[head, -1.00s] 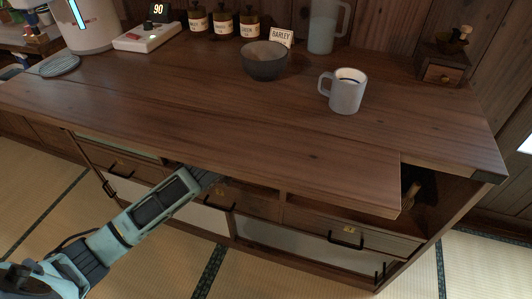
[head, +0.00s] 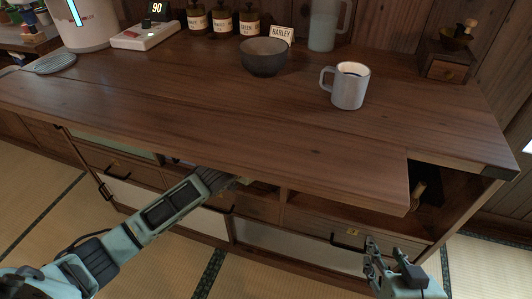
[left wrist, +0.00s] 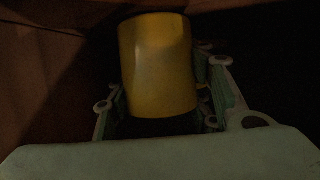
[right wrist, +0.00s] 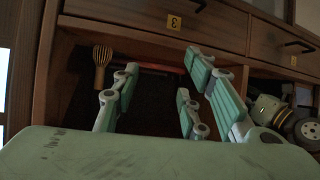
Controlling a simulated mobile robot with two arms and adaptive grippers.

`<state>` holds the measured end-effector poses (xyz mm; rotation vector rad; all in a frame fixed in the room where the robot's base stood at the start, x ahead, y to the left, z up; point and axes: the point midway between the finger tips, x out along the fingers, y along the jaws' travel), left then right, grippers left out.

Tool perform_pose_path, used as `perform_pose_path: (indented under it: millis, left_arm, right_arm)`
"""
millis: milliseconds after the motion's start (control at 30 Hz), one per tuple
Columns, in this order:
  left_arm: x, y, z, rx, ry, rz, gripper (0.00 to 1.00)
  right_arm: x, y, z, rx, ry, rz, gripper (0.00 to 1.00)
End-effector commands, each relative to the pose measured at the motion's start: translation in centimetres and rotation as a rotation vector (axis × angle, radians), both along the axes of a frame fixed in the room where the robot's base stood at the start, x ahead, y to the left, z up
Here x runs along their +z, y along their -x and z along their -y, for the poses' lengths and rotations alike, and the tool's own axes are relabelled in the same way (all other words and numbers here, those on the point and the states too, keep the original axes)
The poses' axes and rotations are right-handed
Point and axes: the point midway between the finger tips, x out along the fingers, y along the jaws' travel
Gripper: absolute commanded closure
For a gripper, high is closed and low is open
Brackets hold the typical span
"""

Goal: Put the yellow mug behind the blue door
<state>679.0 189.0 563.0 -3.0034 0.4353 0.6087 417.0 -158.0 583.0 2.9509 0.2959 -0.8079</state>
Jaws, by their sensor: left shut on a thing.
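The yellow mug (left wrist: 158,65) is between the fingers of my left gripper (left wrist: 160,95), which is shut on it, in the dark left wrist view. In the head view my left arm reaches under the counter's front edge, and the counter hides most of that gripper and the mug. My right gripper (head: 374,262) is open and empty in front of the cabinet's right end; its spread fingers also show in the right wrist view (right wrist: 160,95). A pale greenish panel (head: 118,148) is at the cabinet's left front. I cannot pick out a clearly blue door.
The wooden counter (head: 220,115) overhangs the cabinet. A white mug (head: 347,88) and a dark bowl (head: 264,58) stand on it. A numbered drawer (head: 345,231) is shut near my right gripper. A whisk (right wrist: 102,65) is inside an open compartment. Tatami is clear in front.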

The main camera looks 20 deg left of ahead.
Motion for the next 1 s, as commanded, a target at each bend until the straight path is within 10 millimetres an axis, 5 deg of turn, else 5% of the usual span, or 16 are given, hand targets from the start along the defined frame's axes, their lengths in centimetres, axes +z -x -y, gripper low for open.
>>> perform_pose_path:
  millis: [200, 567, 600, 800, 1000]
  left_arm:
    - [-0.2, -0.3, 0.0, 0.0, 0.001, 0.006, 0.87]
    - [-0.5, -0.3, 0.0, 0.0, 0.001, 0.005, 0.87]
    - [-0.5, -0.3, 0.0, 0.0, 0.0, 0.004, 0.5]
    - [-0.5, -0.3, 0.0, 0.0, 0.0, 0.003, 0.34]
    - [-0.5, -0.3, 0.0, 0.0, 0.0, 0.003, 0.34]
  right_arm:
    - [1.6, -1.2, -0.6, 0.007, -0.022, 0.091, 0.6]
    - [1.7, -1.2, -0.6, 0.007, -0.023, 0.097, 0.6]
    - [1.8, -1.2, -0.6, 0.007, -0.023, 0.097, 0.6]
    - [1.7, -1.2, -0.6, 0.007, -0.023, 0.096, 0.6]
    - [1.7, -1.2, -0.6, 0.007, -0.024, 0.096, 0.6]
